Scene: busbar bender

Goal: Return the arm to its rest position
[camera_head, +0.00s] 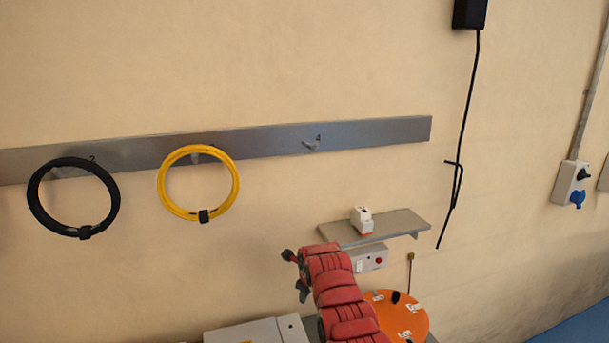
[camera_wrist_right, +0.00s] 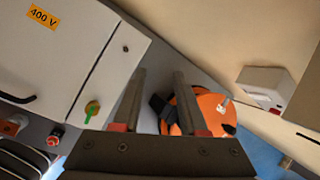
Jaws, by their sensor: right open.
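My right arm, in red covers, rises from the bottom of the head view. Its dark gripper (camera_head: 296,273) is at the arm's far end, in front of the wall and left of the small shelf. In the right wrist view the two fingers of my right gripper (camera_wrist_right: 160,74) stand apart with nothing between their tips. An orange disc (camera_head: 413,318) with pale labels lies right of the arm; it also shows in the wrist view (camera_wrist_right: 212,106), partly behind a finger. My left gripper is in neither view.
A grey rail (camera_head: 260,140) holds a black coil (camera_head: 34,200) and a yellow coil (camera_head: 236,185). A shelf (camera_head: 400,222) bears a small white device (camera_head: 361,220). A cabinet marked 400 V (camera_wrist_right: 85,50) stands close left of the fingers in the wrist view. A black cable (camera_head: 463,110) hangs right.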

